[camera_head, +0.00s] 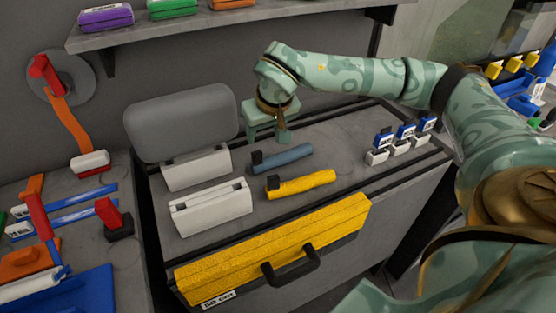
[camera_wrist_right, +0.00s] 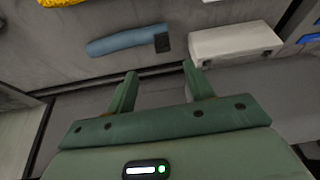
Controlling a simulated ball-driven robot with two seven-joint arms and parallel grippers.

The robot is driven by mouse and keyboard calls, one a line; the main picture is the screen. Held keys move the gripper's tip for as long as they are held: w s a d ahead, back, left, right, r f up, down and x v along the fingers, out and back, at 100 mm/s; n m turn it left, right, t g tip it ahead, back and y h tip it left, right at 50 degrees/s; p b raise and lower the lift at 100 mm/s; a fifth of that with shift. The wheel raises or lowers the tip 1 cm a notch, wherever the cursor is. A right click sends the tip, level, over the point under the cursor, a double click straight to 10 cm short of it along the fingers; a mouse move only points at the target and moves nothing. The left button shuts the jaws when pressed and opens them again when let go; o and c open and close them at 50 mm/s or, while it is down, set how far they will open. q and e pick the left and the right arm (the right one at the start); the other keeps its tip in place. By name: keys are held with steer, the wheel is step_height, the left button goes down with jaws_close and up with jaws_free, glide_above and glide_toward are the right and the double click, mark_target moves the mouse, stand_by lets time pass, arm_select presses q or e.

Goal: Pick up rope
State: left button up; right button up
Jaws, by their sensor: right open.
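A blue-grey roll (camera_head: 284,158) with a black end piece lies on the grey worktop, and a similar yellow roll (camera_head: 302,184) lies in front of it. I cannot tell for certain which of these is the rope. In the right wrist view the blue-grey roll (camera_wrist_right: 124,42) is just beyond the fingertips, with part of the yellow roll (camera_wrist_right: 62,2) at the top edge. My right gripper (camera_head: 267,135) is open and empty, pointing down behind the blue-grey roll and apart from it; both fingers show in the right wrist view (camera_wrist_right: 160,70). My left gripper is not in view.
White blocks (camera_head: 210,207) stand left of the rolls, with a grey padded panel (camera_head: 182,122) behind. A yellow case (camera_head: 275,245) is at the worktop's front edge.

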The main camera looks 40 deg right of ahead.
mark_target(257, 152)
steer(key=b+x, duration=0.1)
steer(key=x, duration=0.5)
steer(key=shift+w+f+b, duration=0.2)
steer(key=shift+f+b, duration=0.15)
steer(key=x, duration=0.1)
steer(key=b+x, duration=0.1)
steer(key=x, duration=0.1)
steer(key=b+x, duration=0.1)
steer(key=x, duration=0.1)
steer(key=shift+w+a, duration=0.15)
steer(key=shift+w, duration=0.2)
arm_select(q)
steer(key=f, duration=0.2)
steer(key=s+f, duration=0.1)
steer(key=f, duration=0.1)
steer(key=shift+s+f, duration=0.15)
arm_select(e)
steer(key=shift+s+r, duration=0.1)
jaws_close()
